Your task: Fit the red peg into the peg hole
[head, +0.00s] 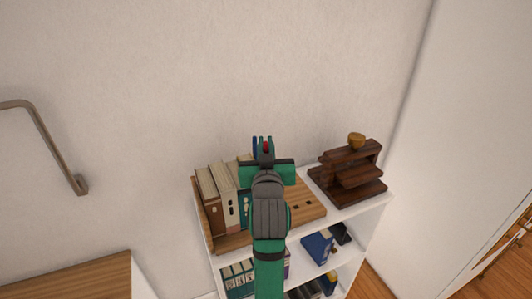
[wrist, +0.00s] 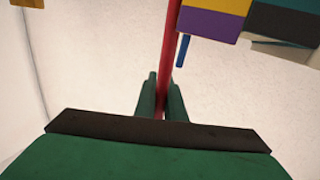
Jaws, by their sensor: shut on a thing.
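My gripper (head: 264,142) is above the back of the white shelf, in front of the wall, in the head view. In the wrist view my gripper (wrist: 162,80) has its green fingers closed around the long thin red peg (wrist: 169,40), which runs up out of the frame. In the head view only a small red bit of the peg (head: 266,146) shows. A wooden board (head: 312,211) with small dark holes (head: 296,206) lies on the shelf top, to the right of and below my gripper. My arm hides part of it. The peg is apart from the visible holes.
Upright books (head: 209,192) stand left of the board. A dark wooden press-like stand (head: 350,175) is to its right. A thin blue rod (wrist: 183,50) and a yellow and purple block (wrist: 208,22) show near the peg in the wrist view. Lower shelves hold more books.

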